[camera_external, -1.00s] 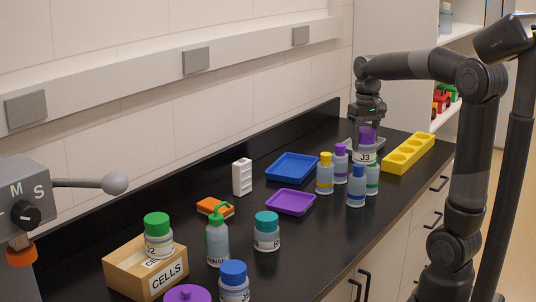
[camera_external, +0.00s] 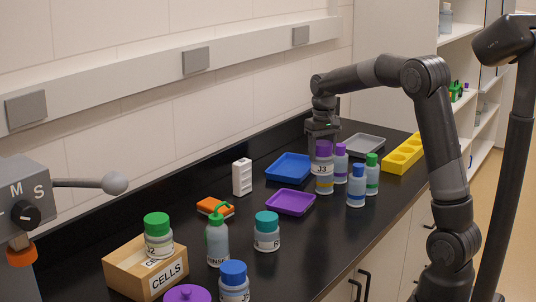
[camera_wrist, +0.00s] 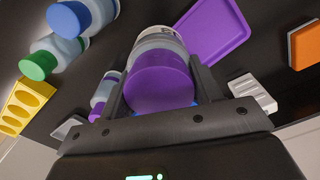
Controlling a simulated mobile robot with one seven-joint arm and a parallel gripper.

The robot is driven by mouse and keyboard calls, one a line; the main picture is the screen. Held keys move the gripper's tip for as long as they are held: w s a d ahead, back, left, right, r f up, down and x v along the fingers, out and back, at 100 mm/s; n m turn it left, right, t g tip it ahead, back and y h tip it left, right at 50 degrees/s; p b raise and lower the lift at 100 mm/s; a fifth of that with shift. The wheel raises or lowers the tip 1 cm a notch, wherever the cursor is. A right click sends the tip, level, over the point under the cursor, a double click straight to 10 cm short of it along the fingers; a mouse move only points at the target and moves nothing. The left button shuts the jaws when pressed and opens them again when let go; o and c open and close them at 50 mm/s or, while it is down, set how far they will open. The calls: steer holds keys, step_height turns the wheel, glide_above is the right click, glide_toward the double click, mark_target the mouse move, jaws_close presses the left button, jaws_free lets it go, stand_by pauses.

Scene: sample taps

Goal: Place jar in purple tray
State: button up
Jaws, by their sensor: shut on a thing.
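The jar (camera_external: 323,167) has a purple lid and a label reading J3. My gripper (camera_external: 323,148) is shut on it and holds it upright above the counter, in front of the yellow-capped bottle in the external view. In the wrist view the jar's purple lid (camera_wrist: 160,82) sits between the fingers of my gripper (camera_wrist: 160,95). The purple tray (camera_external: 290,202) lies flat and empty on the black counter, to the left of and nearer than the jar. It also shows beyond the jar in the wrist view (camera_wrist: 212,28).
Bottles with purple (camera_external: 340,162), blue (camera_external: 357,186) and green (camera_external: 372,174) caps stand right of the jar. A blue tray (camera_external: 291,167) lies behind the purple tray. A teal-lidded jar (camera_external: 267,232) stands in front. A grey tray (camera_external: 364,144) and yellow rack (camera_external: 404,153) are at the back right.

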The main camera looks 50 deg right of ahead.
steer(key=shift+w+a+f, duration=1.05)
steer(key=shift+a+f, duration=0.2)
steer(key=shift+f, duration=0.4)
steer(key=shift+w+a+f, duration=1.1)
steer(key=shift+a+f, duration=0.2)
steer(key=shift+f, duration=0.35)
steer(key=shift+w+a+f, duration=1.05)
steer(key=shift+a+f, duration=0.2)
steer(key=shift+f, duration=0.4)
steer(key=shift+f, duration=0.15)
steer(key=o, duration=1.1)
